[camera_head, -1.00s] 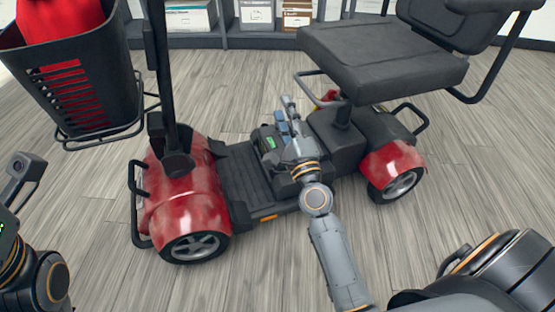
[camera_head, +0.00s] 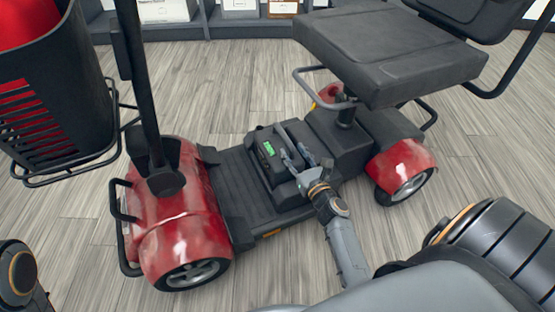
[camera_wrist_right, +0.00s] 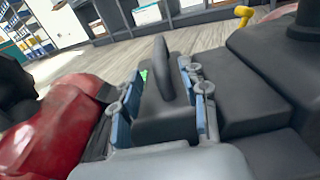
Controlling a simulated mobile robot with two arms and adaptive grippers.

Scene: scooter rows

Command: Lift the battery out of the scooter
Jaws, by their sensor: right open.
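The scooter (camera_head: 185,220) is red and black and stands on the floor across the head view, with its seat at the right. The battery (camera_head: 267,160) is a dark box with a small green display, seated on the deck in front of the seat base. My right gripper (camera_head: 297,157) is open over the battery. In the right wrist view the battery (camera_wrist_right: 165,122) and its raised black handle (camera_wrist_right: 162,70) lie between the two blue-padded fingers (camera_wrist_right: 163,103). Whether the fingers touch it I cannot tell. My left gripper is out of view; only part of my left arm shows.
The seat (camera_head: 390,55) overhangs to the right of the battery. The tiller with a basket (camera_head: 55,105) holding something red rises at the left. A yellow lever (camera_wrist_right: 243,14) shows beyond the battery. Shelves (camera_head: 225,28) stand at the back. Floor between them is clear.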

